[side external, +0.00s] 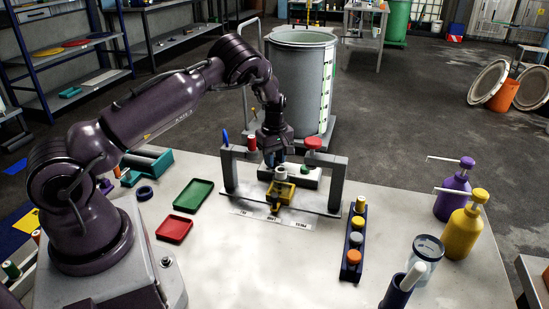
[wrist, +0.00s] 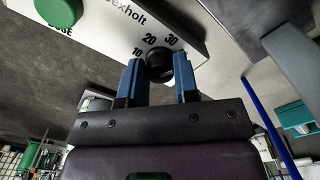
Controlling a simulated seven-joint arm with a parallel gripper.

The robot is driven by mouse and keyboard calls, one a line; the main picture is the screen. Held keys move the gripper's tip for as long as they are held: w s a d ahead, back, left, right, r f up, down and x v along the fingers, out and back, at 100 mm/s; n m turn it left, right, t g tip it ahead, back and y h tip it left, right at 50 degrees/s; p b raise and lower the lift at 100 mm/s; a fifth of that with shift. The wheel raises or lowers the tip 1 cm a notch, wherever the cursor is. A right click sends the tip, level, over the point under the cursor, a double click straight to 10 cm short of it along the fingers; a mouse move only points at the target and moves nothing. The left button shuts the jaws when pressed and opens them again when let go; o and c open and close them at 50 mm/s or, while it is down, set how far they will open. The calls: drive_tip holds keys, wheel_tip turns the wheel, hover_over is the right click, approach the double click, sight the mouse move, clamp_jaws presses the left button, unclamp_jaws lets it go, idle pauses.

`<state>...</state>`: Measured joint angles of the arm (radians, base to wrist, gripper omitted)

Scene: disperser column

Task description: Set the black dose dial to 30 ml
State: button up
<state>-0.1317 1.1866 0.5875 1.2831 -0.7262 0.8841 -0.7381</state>
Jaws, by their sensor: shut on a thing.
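The black dose dial (wrist: 157,70) is on the white panel (wrist: 110,28) in the wrist view, beside the printed marks 10, 20 and 30. My gripper (wrist: 160,78) has its two blue fingers on either side of the dial, shut on it. The dial's pointer cannot be made out, so its setting is unclear. In the side view my gripper (side external: 275,157) reaches down to the white panel (side external: 304,177) between two grey posts; the dial is hidden there.
A green knob (wrist: 58,10) sits on the same panel. A yellow container (side external: 281,191) stands in front of the panel. A red-topped post (side external: 313,144) stands right of my gripper. Green (side external: 193,195) and red (side external: 174,229) trays lie left; a dark rack (side external: 354,242) stands right.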

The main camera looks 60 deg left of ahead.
sight(275, 159)
drive_tip(key=n, duration=0.7)
drive_tip(key=shift+r, duration=0.1)
idle(0.5)
drive_tip(key=o, duration=0.9)
wheel_tip(275, 159, up, 13)
drive_tip(key=shift+f, duration=0.1)
